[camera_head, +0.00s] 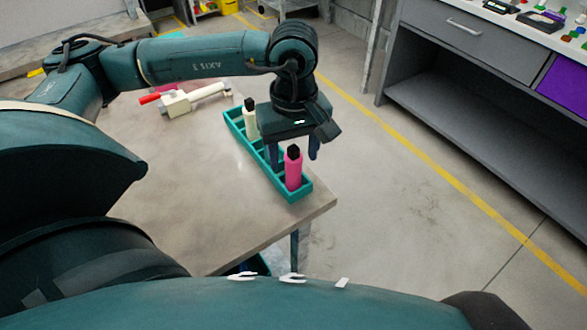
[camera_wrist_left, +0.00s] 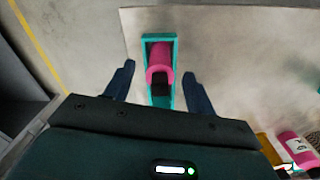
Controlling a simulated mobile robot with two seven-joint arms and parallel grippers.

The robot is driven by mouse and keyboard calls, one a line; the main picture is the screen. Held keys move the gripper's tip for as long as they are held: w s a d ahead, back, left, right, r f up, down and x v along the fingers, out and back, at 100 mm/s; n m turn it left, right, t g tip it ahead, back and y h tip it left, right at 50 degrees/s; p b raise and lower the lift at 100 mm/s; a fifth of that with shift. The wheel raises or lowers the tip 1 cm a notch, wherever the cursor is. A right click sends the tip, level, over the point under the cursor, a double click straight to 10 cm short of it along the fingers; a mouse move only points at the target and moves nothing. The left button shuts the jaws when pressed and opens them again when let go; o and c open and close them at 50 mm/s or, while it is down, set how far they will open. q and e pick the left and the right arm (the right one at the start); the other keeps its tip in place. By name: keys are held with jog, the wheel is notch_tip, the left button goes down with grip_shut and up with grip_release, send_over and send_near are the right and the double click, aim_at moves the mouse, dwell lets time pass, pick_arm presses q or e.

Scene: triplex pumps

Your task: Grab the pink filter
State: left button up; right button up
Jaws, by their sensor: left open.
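The pink filter (camera_head: 293,170) is a pink cylinder with a black top. It stands in the near end of a teal tray (camera_head: 235,122) at the table's right edge. In the left wrist view the pink filter (camera_wrist_left: 160,62) shows between the fingers of my left gripper (camera_wrist_left: 158,85), with clear gaps on both sides. My left gripper (camera_head: 293,152) is open and empty, just above and behind the filter in the head view. My right gripper is not in view.
A white filter (camera_head: 249,120) with a black top stands farther back in the tray. A white and red device (camera_head: 185,101) lies on the grey table (camera_head: 190,190). A grey shelf unit (camera_head: 480,100) stands at the right, with open floor between.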

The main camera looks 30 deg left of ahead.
pick_arm(q)
notch_tip(320, 180, down, 2)
jog(key=shift+f, duration=0.2)
jog(key=c, duration=1)
